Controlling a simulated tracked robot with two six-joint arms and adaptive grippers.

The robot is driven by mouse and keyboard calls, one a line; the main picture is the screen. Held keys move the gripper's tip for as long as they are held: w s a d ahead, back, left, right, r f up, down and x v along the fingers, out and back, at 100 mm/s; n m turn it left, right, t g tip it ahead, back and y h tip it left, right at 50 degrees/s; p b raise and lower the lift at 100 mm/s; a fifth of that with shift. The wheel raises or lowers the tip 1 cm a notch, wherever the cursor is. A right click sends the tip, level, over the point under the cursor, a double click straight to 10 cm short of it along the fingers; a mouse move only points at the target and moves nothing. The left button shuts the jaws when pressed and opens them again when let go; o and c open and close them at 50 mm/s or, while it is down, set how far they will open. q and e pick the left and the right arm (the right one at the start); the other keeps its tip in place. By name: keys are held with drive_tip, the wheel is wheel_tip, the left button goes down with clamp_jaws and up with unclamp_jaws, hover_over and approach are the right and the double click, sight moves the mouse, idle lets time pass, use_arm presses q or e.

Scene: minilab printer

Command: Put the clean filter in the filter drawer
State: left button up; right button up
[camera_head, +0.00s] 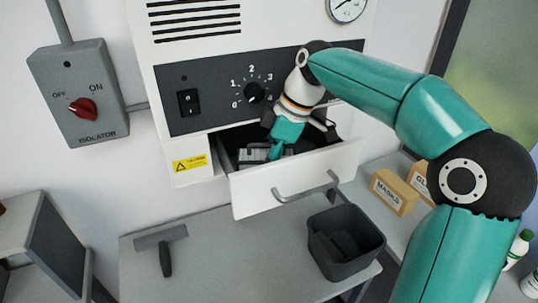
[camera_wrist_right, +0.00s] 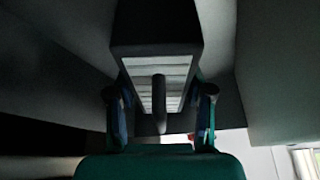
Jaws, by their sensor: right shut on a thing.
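The filter drawer (camera_head: 250,197) of the white machine is pulled open, with its white front and grey handle facing out. My right gripper (camera_head: 275,152) reaches down into the drawer and is shut on the filter (camera_head: 251,155), which shows as a grey piece inside. In the right wrist view the filter (camera_wrist_right: 156,32) has a dark frame, pale pleats and a dark grip between the fingers of my right gripper (camera_wrist_right: 160,108). Whether the filter rests on the drawer floor cannot be told. My left gripper is not in view.
A dark open bin (camera_head: 345,245) and a scraper (camera_head: 163,245) are on the grey table (camera_head: 230,275) below the drawer. Boxes, one marked MASKS (camera_head: 394,192), stand at the right. An isolator switch (camera_head: 80,105) is on the left wall. The control panel (camera_head: 215,95) is above the drawer.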

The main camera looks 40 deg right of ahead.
drive_tip(key=shift+d, duration=0.25)
drive_tip(key=o, duration=0.8)
drive_tip(key=shift+a+f, duration=0.15)
drive_tip(key=o, duration=0.4)
drive_tip(key=p+v, duration=0.1)
drive_tip(key=v, duration=1)
drive_tip(key=shift+s+r+p, duration=0.1)
drive_tip(key=shift+r+p, duration=0.2)
drive_tip(key=shift+r, duration=0.05)
drive_tip(key=shift+s+d+r, duration=0.15)
drive_tip(key=shift+d+r, duration=0.05)
drive_tip(key=shift+r, duration=0.05)
